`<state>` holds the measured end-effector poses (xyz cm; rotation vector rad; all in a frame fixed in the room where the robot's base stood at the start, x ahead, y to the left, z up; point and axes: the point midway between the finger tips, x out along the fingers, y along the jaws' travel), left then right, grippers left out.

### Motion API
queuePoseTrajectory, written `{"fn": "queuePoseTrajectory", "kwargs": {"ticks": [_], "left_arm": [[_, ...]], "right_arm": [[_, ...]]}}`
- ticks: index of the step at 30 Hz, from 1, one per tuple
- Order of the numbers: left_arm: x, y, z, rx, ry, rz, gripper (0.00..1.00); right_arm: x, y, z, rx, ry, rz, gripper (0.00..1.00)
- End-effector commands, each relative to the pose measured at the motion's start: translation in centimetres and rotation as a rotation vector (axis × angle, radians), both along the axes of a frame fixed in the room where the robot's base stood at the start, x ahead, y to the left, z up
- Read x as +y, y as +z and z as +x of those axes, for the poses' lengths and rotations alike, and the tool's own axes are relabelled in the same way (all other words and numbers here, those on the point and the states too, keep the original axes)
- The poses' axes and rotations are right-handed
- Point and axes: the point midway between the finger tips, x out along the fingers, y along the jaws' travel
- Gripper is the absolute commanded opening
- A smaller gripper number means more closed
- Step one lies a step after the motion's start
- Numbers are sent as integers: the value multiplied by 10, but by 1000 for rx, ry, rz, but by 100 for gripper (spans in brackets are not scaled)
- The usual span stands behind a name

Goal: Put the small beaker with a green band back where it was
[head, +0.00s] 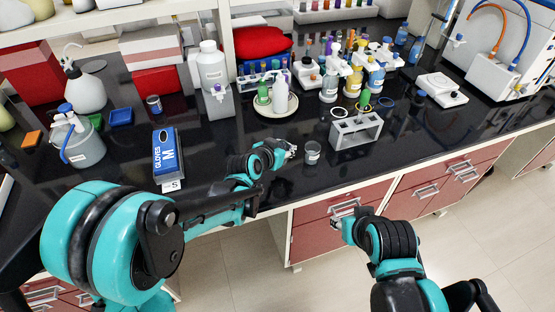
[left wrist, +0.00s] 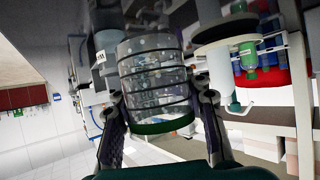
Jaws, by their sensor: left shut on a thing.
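The small clear beaker (head: 312,153) is at the front of the black bench, at the tip of my left gripper (head: 292,150). In the left wrist view the beaker (left wrist: 155,85) stands out large between the two fingers of my left gripper (left wrist: 162,125), with its green band at the end near the palm. The left gripper is shut on it. I cannot tell whether the beaker touches the bench top. My right gripper (head: 338,226) is low in front of the drawers, away from the bench top; its fingers are too small to read.
A grey rack (head: 357,131) stands just right of the beaker. A round tray (head: 262,109) with bottles, several reagent bottles (head: 330,80) and a white balance (head: 442,90) stand behind. Bare bench lies left of the gripper.

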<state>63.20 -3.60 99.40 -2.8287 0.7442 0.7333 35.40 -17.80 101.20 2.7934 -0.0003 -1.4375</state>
Motion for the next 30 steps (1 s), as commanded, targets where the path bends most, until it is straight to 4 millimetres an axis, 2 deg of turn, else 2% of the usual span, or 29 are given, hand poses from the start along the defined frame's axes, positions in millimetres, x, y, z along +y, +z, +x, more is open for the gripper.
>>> {"fn": "queuePoseTrajectory", "kwargs": {"ticks": [1,6,10,16,28,29,30], "left_arm": [[9,-8,6,1,4,-1,2],[20,-16,15,0,1,0,2],[21,-25,16,0,-1,0,2],[21,-55,16,0,0,0,2],[21,-60,16,1,0,0,2],[21,-60,16,1,0,0,37],[21,-59,16,1,0,0,47]], "right_arm": [[0,-6,0,0,0,0,40],[0,-10,0,0,0,0,40],[0,-14,0,0,0,0,40],[0,-30,0,0,0,0,40],[0,-33,0,0,0,0,40],[0,-32,0,0,0,0,40],[0,-32,0,0,0,0,40]]}}
